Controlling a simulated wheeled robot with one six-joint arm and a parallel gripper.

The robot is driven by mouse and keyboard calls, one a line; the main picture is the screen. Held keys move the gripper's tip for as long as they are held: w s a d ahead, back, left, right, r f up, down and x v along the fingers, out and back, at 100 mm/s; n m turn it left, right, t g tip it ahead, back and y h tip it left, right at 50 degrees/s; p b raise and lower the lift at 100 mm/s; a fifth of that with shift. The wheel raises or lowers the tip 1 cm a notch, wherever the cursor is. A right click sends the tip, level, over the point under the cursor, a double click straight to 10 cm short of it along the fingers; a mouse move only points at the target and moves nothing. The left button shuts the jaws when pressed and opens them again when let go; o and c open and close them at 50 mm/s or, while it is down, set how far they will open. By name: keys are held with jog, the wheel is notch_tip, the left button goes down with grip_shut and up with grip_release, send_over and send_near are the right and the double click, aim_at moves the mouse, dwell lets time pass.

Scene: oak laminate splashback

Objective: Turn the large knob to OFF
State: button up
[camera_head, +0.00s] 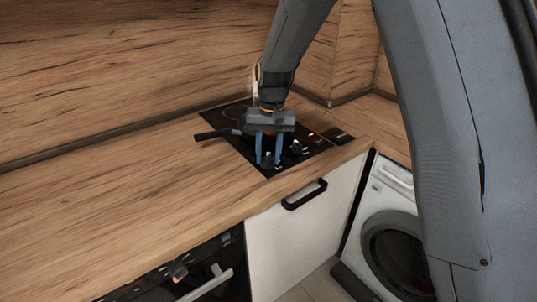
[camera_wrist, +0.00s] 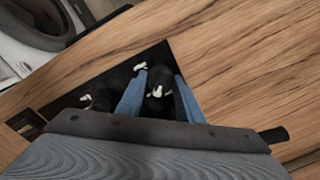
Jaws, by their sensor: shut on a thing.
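The black cooktop (camera_head: 240,146) is set into the wooden counter. My gripper (camera_head: 268,161) reaches down to its front part with two blue fingers. In the wrist view my gripper (camera_wrist: 160,82) has a black knob (camera_wrist: 158,92) with a pale pointer mark between its fingers, and it is shut on this knob. I take it for the large knob; the mark points toward the bottom of the wrist view. Another dark knob (camera_wrist: 98,100) is partly seen to the left, outside the fingers. A knob (camera_head: 297,148) also shows right of the fingers in the head view. Any OFF lettering is unreadable.
A black pan handle (camera_head: 212,135) sticks out left of the cooktop; its pan is mostly hidden by my gripper. A red light (camera_head: 311,133) glows on the cooktop. A wooden splashback (camera_head: 120,60) stands behind. The counter (camera_head: 120,190) at left is clear. A washing machine (camera_head: 390,220) stands at right.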

aim_at(269, 154)
jog(key=n, duration=0.4)
jog(key=shift+w+n, duration=0.15)
jog(key=shift+n, duration=0.15)
jog(key=shift+r+n, duration=0.1)
jog(key=shift+n, duration=2.1)
jog(key=o, duration=1.1)
jog(key=shift+c, duration=0.2)
jog(key=r+b, duration=0.1)
jog(key=r, duration=0.3)
jog(key=r+b, duration=0.1)
jog(key=r, duration=0.2)
jog(key=shift+w+d+r, duration=0.15)
jog(key=shift+w+r, duration=0.05)
jog(key=shift+r, duration=0.15)
